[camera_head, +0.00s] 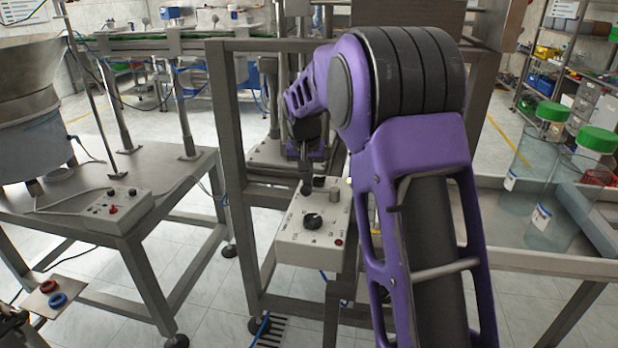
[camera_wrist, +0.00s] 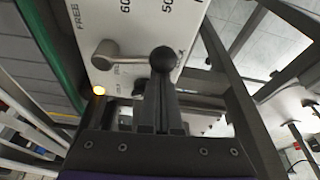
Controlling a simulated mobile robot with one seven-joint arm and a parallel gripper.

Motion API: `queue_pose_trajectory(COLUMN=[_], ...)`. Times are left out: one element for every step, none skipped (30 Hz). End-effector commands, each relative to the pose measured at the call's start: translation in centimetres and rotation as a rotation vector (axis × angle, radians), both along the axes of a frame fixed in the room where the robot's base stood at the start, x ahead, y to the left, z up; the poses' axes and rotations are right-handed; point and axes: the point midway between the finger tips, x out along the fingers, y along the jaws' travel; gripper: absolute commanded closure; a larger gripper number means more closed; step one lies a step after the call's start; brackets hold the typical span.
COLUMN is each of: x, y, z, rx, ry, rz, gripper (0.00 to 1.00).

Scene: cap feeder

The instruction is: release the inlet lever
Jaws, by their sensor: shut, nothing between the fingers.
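In the wrist view a grey lever (camera_wrist: 128,58) lies across a white panel, pointing right from its round pivot, with a black ball (camera_wrist: 163,60) at its end. The panel is marked "FREE" at its upper left, with numbers along the top. My gripper (camera_wrist: 160,88) is shut and empty, its fingertips just below the ball; I cannot tell whether they touch it.
The control box (camera_head: 300,250) carries a black knob (camera_head: 313,221) and a red button (camera_head: 338,241). An amber lamp (camera_wrist: 99,90) glows on the panel. Steel frame posts (camera_head: 228,130) stand close by. Green-capped jars (camera_head: 528,155) stand on the right table.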

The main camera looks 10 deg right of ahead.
Motion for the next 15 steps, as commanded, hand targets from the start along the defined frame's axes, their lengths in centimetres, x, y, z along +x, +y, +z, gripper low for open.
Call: queue_pose_trajectory(x=[-0.4,-0.6,-0.8,-1.0,-1.2,-1.5,-1.7,-1.8,-2.1,-2.3,-2.5,-2.7,-2.9,-3.1,-3.4], y=[0.0,0.1,0.2,0.3,0.3,0.3,0.4,0.4,0.4,0.4,0.5,0.5,0.5,0.5,0.4], z=[0.0,0.0,0.1,0.0,0.0,0.0,0.1,0.1,0.1,0.0,0.0,0.1,0.1,0.1,0.1], rx=[0.001,0.001,0.002,0.002,0.001,0.001,0.001,0.002,0.001,0.002,0.002,0.002,0.002,0.002,0.002], ry=[0.003,0.002,0.001,0.001,0.003,0.002,0.002,0.001,0.002,0.002,0.002,0.001,0.001,0.001,0.001], rz=[0.041,0.070,0.107,0.136,0.164,0.203,0.231,0.259,0.297,0.325,0.354,0.390,0.419,0.448,0.484], gripper=[1.00,1.00,1.00,1.00,1.00,1.00,1.00,1.00,1.00,1.00,1.00,1.00,1.00,1.00,1.00])
